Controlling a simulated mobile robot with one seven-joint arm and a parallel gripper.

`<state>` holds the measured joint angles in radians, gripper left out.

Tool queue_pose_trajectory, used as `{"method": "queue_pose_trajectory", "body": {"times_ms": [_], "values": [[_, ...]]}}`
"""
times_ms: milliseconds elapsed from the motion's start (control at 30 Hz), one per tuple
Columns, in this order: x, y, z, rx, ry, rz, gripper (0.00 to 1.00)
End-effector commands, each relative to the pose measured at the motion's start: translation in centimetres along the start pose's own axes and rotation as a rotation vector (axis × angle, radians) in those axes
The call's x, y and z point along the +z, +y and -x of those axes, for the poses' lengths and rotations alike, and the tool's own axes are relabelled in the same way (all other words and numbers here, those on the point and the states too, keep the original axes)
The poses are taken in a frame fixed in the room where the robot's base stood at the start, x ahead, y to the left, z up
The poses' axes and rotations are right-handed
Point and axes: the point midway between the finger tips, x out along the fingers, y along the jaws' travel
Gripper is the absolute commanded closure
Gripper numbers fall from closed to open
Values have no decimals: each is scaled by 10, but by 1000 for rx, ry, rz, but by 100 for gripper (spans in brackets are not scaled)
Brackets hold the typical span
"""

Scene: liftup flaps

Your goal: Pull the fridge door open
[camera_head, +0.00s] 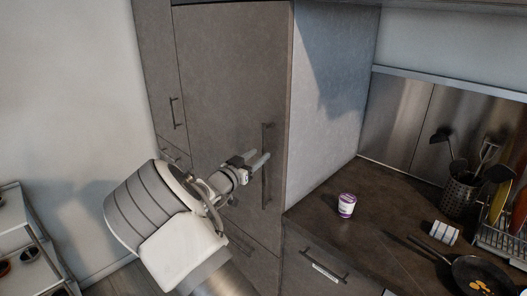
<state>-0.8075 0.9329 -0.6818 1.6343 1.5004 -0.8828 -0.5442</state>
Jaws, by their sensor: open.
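The fridge door looks like the tall grey-brown cabinet front (225,80) in the middle of the head view. It appears closed, flush with its surround. Its dark vertical bar handle (268,135) is near the door's right edge. My gripper (262,159) is open, with its two fingers pointing toward the handle at about its mid-height. The fingers overlap the handle in this view. I cannot tell whether they are around it or still in front of it. The arm hides the lower left part of the door.
A narrower cabinet with handle (173,112) stands at left. The counter (320,228) at right holds a purple-white cup (346,205), a utensil holder (458,194) and a pan (478,275). A drawer handle (322,262) juts out below it. A shelf cart (28,235) stands far left.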

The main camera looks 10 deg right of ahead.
Motion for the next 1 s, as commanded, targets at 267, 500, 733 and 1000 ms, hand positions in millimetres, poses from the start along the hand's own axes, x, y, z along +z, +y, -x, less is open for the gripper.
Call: {"method": "queue_pose_trajectory", "body": {"times_ms": [267, 500, 733, 1000], "values": [[0, 0, -34, 1, 1, 0, 53], [0, 0, -38, -1, -1, 0, 53], [0, 0, -38, -1, -1, 0, 74], [0, 0, -38, -1, -1, 0, 100]]}}
